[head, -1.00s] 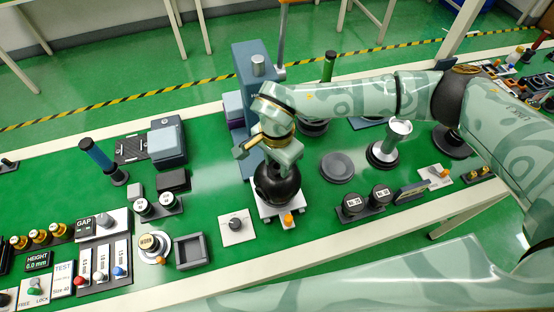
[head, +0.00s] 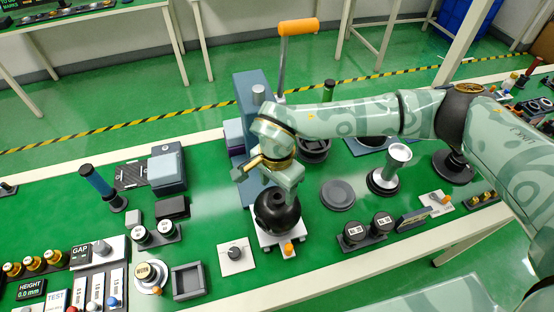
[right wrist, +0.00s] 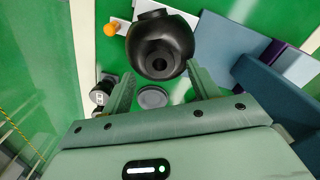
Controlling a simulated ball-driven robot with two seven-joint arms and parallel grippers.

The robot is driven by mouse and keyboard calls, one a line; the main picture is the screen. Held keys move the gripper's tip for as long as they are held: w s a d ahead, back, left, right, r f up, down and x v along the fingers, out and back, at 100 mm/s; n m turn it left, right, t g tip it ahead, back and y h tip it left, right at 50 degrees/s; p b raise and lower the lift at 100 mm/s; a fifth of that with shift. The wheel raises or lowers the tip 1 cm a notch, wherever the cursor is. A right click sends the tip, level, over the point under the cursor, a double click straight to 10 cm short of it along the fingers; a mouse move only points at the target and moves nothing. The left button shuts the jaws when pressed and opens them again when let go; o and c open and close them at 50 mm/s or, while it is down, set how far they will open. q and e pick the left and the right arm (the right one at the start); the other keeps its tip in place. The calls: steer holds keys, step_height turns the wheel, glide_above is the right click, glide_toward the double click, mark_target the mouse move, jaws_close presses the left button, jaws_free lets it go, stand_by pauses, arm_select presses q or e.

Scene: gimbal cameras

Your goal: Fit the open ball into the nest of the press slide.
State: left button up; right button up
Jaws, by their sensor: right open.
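The open ball (head: 277,212) is black and round with a hole in it. It sits on the white press slide (head: 262,238), which has an orange knob (head: 288,248) at its front; the nest under the ball is hidden. My right gripper (head: 283,186) is just above and behind the ball. In the right wrist view the ball (right wrist: 160,48) is beyond the fingertips, between their lines, and the gripper (right wrist: 162,82) is open with nothing between its fingers. My left gripper is not in view.
The blue-grey press (head: 246,115) with an orange-handled lever (head: 298,27) stands behind the slide. A white knob plate (head: 236,254) lies to the left. A grey disc (head: 338,195), a funnel stand (head: 390,172) and two black weights (head: 367,228) stand to the right.

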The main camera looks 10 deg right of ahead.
step_height(320, 180, up, 13)
steer(key=shift+r+p, duration=0.15)
steer(key=shift+p, duration=0.15)
stand_by(0.4)
